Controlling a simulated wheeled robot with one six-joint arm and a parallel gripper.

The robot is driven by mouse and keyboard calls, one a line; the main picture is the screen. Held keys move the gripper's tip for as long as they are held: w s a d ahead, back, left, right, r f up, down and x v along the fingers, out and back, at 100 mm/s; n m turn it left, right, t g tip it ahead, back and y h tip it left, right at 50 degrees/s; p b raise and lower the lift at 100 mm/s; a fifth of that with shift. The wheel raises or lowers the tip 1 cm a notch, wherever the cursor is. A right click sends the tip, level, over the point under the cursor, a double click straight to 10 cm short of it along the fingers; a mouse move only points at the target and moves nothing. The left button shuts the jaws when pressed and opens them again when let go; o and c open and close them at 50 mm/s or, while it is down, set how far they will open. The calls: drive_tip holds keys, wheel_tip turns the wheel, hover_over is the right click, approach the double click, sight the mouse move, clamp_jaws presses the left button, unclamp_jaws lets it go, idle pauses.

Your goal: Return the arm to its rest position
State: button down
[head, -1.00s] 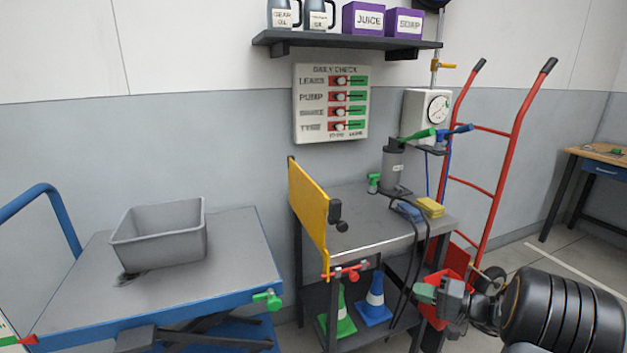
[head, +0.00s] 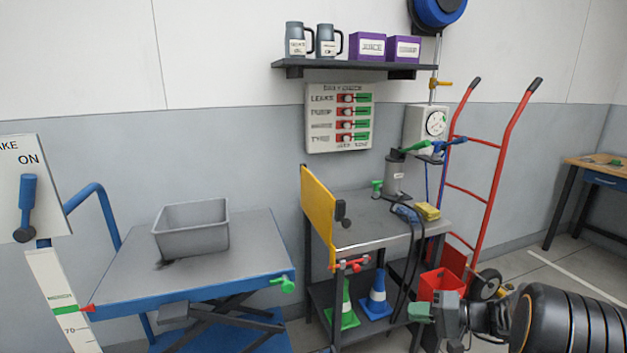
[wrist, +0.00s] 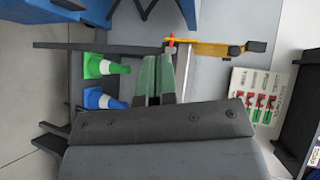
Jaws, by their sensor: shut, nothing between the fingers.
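My gripper (head: 422,312) is at the lower right of the head view, in front of the trolley's right side. In the wrist view its two green fingers (wrist: 159,80) lie side by side, shut with nothing between them. My dark arm runs off from it to the lower right edge of the head view. The gripper appears apart from the things around it.
A grey trolley (head: 375,232) with a yellow panel (head: 318,218) stands ahead, cones (head: 377,297) on its lower shelf. A red bucket (head: 440,287) is behind my gripper. A blue lift table (head: 190,290) with a grey bin (head: 192,240) stands left. Red hand truck (head: 500,150) at right.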

drive_tip(key=s+a+r+n+g+h+p, duration=0.1)
drive_tip(key=s+a+r+n+h+p, duration=0.1)
drive_tip(key=s+a+r+h+p, duration=0.2)
drive_tip(key=s+a+r+n+g+h+p, duration=0.1)
drive_tip(key=s+a+r+h+p, duration=0.3)
drive_tip(key=s+r+h+p, duration=0.5)
drive_tip(key=s+r+n+p, duration=0.1)
drive_tip(key=s+r+p, duration=0.3)
drive_tip(key=r+p, duration=0.3)
wheel_tip(320, 180, up, 4)
drive_tip(key=shift+a+r+n+g+p, duration=0.1)
drive_tip(key=shift+a+n+g+p, duration=0.05)
drive_tip(key=shift+n+g+p, duration=0.25)
